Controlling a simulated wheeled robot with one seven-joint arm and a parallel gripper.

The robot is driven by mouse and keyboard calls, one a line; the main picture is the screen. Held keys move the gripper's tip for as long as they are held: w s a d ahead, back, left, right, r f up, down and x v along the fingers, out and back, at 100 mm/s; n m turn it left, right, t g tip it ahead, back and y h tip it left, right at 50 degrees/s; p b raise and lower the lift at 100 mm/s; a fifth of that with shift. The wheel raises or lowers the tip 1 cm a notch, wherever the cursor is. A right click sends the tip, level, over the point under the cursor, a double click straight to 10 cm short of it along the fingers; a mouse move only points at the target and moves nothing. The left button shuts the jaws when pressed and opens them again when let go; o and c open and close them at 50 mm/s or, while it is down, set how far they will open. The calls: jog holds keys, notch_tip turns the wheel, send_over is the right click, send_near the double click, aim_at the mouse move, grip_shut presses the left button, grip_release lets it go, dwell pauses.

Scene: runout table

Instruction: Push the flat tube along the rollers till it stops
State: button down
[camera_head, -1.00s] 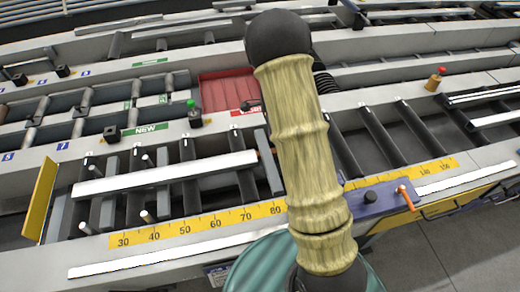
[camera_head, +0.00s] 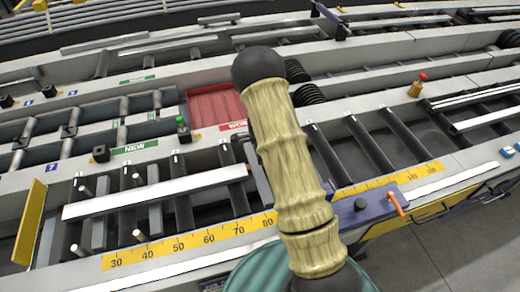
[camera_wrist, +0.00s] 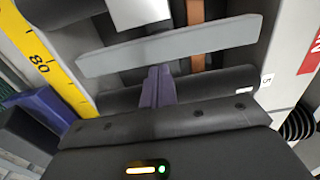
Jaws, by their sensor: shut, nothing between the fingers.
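The flat tube (camera_head: 155,193) is a long pale bar lying across the dark rollers, alongside the yellow scale, in the head view. Its left end is apart from the upright yellow plate (camera_head: 30,222). Its right end is near my arm. In the wrist view a pale end, apparently the tube's (camera_wrist: 140,12), shows at the top. My gripper (camera_wrist: 157,88) has purple fingers closed together with nothing between them, beyond that end. A grey crossbar (camera_wrist: 170,48) lies between the fingers and the pale end in the picture. My arm hides the gripper in the head view; I cannot tell whether it touches anything.
The yellow scale (camera_head: 190,241) runs along the front edge. A blue block (camera_head: 375,203) with an orange handle sits on it at right. Several short upright pins stand among the left rollers. A red tray (camera_head: 213,105) and a green-topped button (camera_head: 182,128) lie behind.

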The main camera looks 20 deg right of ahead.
jog(key=shift+s+f, duration=0.1)
jog(key=shift+f, duration=0.7)
jog(key=shift+a+f+p, duration=0.15)
jog(key=shift+a+p, duration=0.35)
jog(key=shift+a, duration=0.5)
jog(key=shift+a+f+p, duration=0.15)
jog(key=shift+a+p, duration=0.35)
jog(key=shift+a, duration=0.5)
